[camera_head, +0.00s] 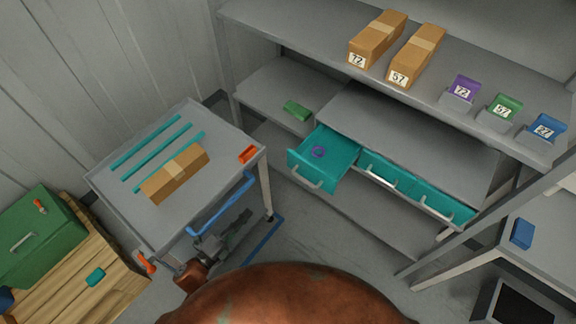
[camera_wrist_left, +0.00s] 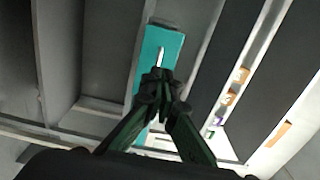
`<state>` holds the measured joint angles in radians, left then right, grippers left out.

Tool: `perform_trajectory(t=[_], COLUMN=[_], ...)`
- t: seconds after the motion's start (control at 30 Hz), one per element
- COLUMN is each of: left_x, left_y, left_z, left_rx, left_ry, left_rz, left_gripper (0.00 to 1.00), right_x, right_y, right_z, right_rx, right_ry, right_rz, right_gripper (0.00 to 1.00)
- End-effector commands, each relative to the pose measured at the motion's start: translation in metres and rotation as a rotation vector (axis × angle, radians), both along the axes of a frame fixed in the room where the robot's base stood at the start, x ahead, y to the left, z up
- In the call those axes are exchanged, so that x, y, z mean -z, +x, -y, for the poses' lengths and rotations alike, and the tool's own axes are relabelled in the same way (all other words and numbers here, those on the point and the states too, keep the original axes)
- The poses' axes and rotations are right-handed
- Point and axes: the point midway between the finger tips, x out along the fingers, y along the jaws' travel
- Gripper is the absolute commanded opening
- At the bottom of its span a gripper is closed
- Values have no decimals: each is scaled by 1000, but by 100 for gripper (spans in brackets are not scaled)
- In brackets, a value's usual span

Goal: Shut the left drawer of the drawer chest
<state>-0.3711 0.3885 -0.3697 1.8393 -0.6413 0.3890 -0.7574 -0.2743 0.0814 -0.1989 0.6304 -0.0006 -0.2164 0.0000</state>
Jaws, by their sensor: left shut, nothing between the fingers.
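The drawer chest (camera_head: 410,125) is grey and sits on the shelf's middle level, with a row of teal drawers. Its left drawer (camera_head: 340,172) is pulled out, with a pale bar handle on its front and a purple ring (camera_head: 318,152) inside. The other drawers look shut. My left gripper (camera_head: 243,218) is shut and empty, apart from the drawer front, lower left of it in the head view. In the left wrist view a teal drawer front (camera_wrist_left: 170,42) with its handle lies beyond my shut left gripper (camera_wrist_left: 159,76), which hides part of it. My right gripper is not in view.
A grey cart (camera_head: 112,182) with teal strips, a cardboard box (camera_head: 174,174) and a blue handle (camera_head: 222,204) stands left of my left gripper. A shelf upright (camera_head: 490,195) is at the right. A green block (camera_head: 297,110) lies on the shelf left of the chest.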

Motion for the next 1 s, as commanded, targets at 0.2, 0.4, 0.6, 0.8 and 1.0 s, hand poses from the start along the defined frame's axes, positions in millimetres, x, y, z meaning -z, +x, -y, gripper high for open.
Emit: perform_trajectory(t=[0.2,0.4,0.6,0.8,1.0], left_x=[-3,-2,-2,-1,-1], left_y=[25,59,93,127,159], left_z=[19,43,67,92,116], left_rx=[3,1,0,-1,0], left_ry=[-1,-2,-3,-3,-1], left_rz=[7,5,3,2,1], left_gripper=[0,0,0,0,0], right_x=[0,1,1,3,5], right_y=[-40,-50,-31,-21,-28], right_z=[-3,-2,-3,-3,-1], right_rx=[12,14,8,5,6], right_ry=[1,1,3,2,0], right_rz=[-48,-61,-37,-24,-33], right_gripper=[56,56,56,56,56])
